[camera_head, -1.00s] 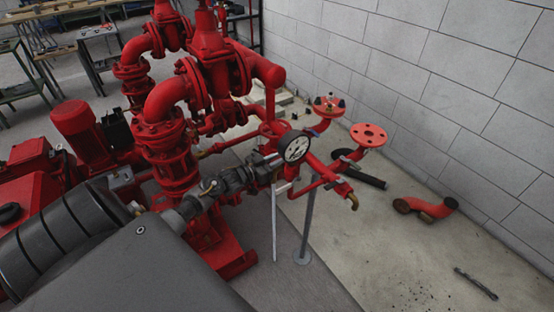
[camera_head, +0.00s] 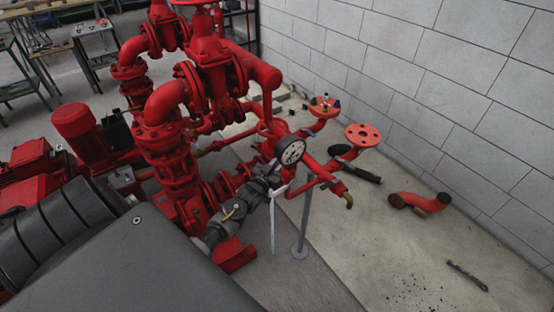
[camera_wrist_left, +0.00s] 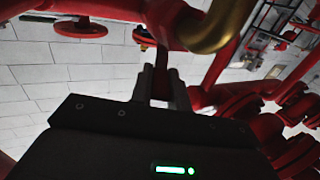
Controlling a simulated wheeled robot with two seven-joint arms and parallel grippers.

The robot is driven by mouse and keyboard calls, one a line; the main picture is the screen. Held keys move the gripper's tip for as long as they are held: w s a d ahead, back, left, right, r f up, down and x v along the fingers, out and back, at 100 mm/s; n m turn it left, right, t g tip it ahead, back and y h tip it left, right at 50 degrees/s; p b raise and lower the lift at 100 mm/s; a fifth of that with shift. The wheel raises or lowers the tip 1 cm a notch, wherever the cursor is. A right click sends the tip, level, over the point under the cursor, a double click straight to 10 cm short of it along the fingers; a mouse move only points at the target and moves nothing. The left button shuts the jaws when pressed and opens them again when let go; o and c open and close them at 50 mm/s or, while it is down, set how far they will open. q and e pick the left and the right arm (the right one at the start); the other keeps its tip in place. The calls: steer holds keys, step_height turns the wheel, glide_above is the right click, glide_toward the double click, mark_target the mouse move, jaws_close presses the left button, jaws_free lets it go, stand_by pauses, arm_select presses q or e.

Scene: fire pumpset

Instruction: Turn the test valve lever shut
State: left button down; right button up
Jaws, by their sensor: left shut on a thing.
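My left gripper (camera_head: 279,185) is low in front of the red pipework, just below the round pressure gauge (camera_head: 291,151). In the left wrist view its two grey fingers (camera_wrist_left: 161,85) are closed around a narrow red bar, which appears to be the test valve lever (camera_wrist_left: 160,78). In the head view the lever between the fingers is too small and too covered to make out clearly. A brass pipe end (camera_wrist_left: 216,25) is close above the fingers in the wrist view. My right gripper is not in view.
A grey support post (camera_head: 304,225) stands right of the gripper. A red flange (camera_head: 362,135) is beyond it. A loose red elbow (camera_head: 418,203) and a dark tool (camera_head: 466,275) lie on the floor by the block wall (camera_head: 460,90). Floor at right is mostly clear.

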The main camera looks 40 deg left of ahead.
arm_select(q)
steer(key=c, duration=1.3)
jaws_free()
steer(key=shift+c, duration=0.2)
steer(key=s+d+b, duration=0.1)
steer(key=s+b, duration=0.1)
steer(key=s, duration=0.8)
steer(key=shift+s, duration=0.4)
steer(key=shift+d, duration=0.1)
